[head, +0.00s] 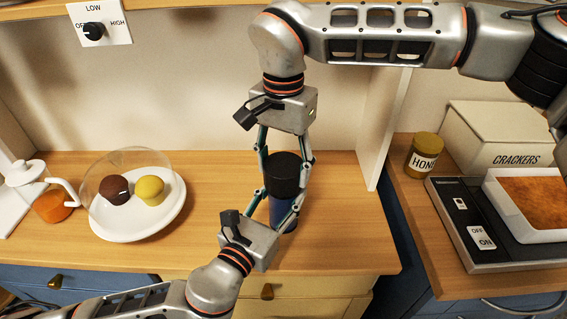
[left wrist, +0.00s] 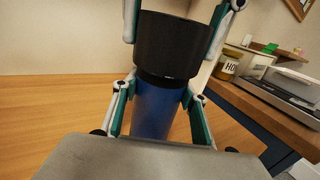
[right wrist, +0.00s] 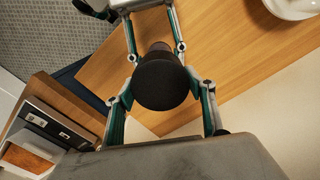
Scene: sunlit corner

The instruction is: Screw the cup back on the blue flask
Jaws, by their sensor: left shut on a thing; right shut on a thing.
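The blue flask (head: 284,215) stands upright on the wooden counter, near its front right. The black cup (head: 284,172) sits upside down on top of it, in line with the flask; whether it is tight I cannot tell. My left gripper (head: 276,208) is shut on the flask's body from the front; the left wrist view shows the blue body (left wrist: 155,112) between its fingers. My right gripper (head: 284,166) comes from above and is shut on the cup, whose round top (right wrist: 161,84) fills the space between its fingers in the right wrist view.
A honey jar (head: 424,155), a crackers box (head: 500,138) and a grey appliance (head: 467,222) stand on the right counter. An upright panel (head: 385,110) rises behind right.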

